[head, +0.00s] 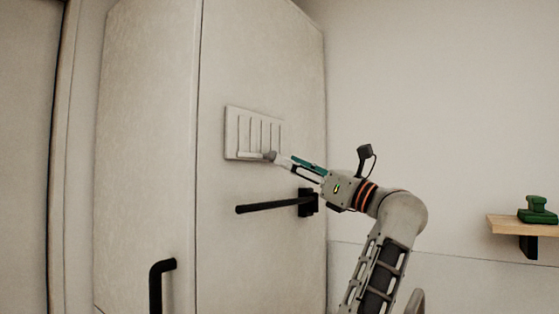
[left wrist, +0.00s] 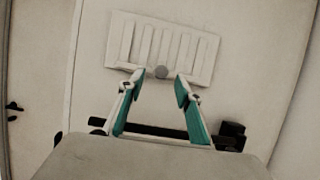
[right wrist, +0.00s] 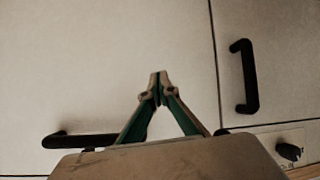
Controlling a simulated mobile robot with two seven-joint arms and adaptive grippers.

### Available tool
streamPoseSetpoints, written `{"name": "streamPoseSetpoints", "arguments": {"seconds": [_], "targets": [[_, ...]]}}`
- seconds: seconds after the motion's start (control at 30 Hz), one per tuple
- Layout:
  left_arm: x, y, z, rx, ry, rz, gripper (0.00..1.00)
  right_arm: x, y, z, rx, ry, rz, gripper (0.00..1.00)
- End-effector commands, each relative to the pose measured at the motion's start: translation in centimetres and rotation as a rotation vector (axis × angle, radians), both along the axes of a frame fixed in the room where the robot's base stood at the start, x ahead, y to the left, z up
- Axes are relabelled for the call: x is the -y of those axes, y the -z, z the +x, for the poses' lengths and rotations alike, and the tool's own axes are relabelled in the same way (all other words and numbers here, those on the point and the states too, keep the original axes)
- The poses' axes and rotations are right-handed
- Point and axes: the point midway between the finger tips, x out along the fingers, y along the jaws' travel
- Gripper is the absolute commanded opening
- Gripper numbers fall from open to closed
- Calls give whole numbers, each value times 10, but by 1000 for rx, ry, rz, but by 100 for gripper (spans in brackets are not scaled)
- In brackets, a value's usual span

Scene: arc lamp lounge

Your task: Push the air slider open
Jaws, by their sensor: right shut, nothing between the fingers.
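The air slider is a small round grey knob (head: 270,156) at the lower edge of a pale slatted vent panel (head: 231,132) on a tall cabinet door. In the left wrist view the knob (left wrist: 161,72) lies between my left gripper's fingertips (left wrist: 160,77), with gaps on both sides. The fingers are open; contact with the knob cannot be told. In the head view my left gripper (head: 284,161) reaches the vent's lower edge from the right. My right gripper (right wrist: 159,74) is shut and empty in front of a pale panel, outside the head view.
A black bar handle (head: 270,207) sticks out just below my left gripper. A black door handle (head: 155,286) is lower left. A wooden shelf (head: 520,225) with a green object (head: 538,212) is at right. Another black handle (right wrist: 244,76) stands right of my right gripper.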

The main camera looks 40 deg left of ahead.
Motion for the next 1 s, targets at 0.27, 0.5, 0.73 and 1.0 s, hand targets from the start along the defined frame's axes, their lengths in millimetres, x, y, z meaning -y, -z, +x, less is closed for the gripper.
{"name": "streamPoseSetpoints", "arguments": {"seconds": [0.27, 0.5, 0.73, 1.0], "targets": [[-37, -16, -4, -1, -1, 0, 35, -1, -3, 1, 1, 1, 6, 0], [-48, -19, -5, -2, 0, 0, 35, -1, 1, -1, -7, 2, 5, 0], [-48, -19, -5, -2, 0, 0, 27, -1, 0, 0, -3, 2, 7, 0], [-48, -19, -4, -3, 0, 0, 0, -1, -3, 2, 1, 2, 8, 0]]}}
